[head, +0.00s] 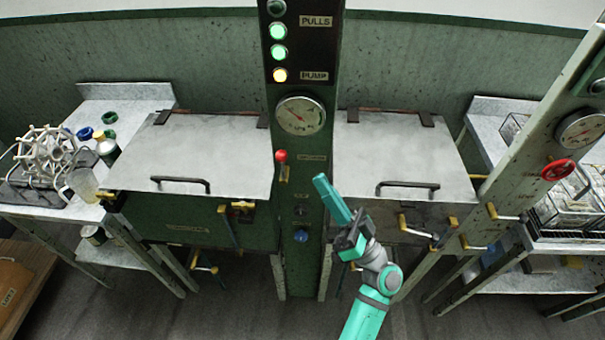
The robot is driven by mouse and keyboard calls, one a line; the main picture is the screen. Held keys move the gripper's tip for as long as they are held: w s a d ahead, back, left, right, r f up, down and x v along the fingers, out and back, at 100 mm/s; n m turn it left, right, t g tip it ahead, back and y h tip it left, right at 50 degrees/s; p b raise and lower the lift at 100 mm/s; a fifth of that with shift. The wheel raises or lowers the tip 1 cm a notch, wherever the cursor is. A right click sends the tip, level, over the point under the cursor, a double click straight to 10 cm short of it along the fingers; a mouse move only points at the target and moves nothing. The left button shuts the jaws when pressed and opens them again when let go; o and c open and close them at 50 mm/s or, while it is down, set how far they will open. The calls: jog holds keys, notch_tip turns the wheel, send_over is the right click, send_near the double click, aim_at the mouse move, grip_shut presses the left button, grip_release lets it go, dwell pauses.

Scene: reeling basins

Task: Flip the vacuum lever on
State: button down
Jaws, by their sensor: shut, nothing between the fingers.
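The lever with a red knob (281,156) is on the left side of the green central column (284,235), below the round gauge. Its knob is at the top, above a short yellowish part. A small label plate (311,157) is to its right, too small to read. My gripper (321,181) is shut and empty. Its teal tip points up and left, appearing lower and to the right of the lever, apart from it in the picture. How far it is from the column in depth I cannot tell.
A pressure gauge (300,115) and lit lamps (279,52) are above the lever; a blue knob (301,235) is below. Lidded basins with handles flank the column, the left lid (215,150) and right lid (400,155) both closed. A red handwheel (558,170) is on the right post.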

jog(key=s+d+f, duration=0.2)
jog(key=s+d, duration=0.1)
jog(key=d, duration=0.2)
jog(key=shift+s+d, duration=0.15)
jog(key=shift+d, duration=0.25)
jog(key=shift+f, duration=0.1)
jog(key=s+a+f+m+h, duration=0.1)
jog(key=s+a+f+h, duration=0.1)
jog(key=s+f+h, duration=0.4)
jog(key=s+a+f+m+g+h, duration=0.1)
jog(key=s+a+f+m+h, duration=0.1)
jog(key=s+f+h, duration=0.5)
jog(key=s+a+f+m+h, duration=0.1)
jog(key=s+a+f+h, duration=0.2)
jog(key=s+f+h, duration=0.4)
jog(key=s, duration=0.8)
jog(key=shift+s+m+h, duration=0.3)
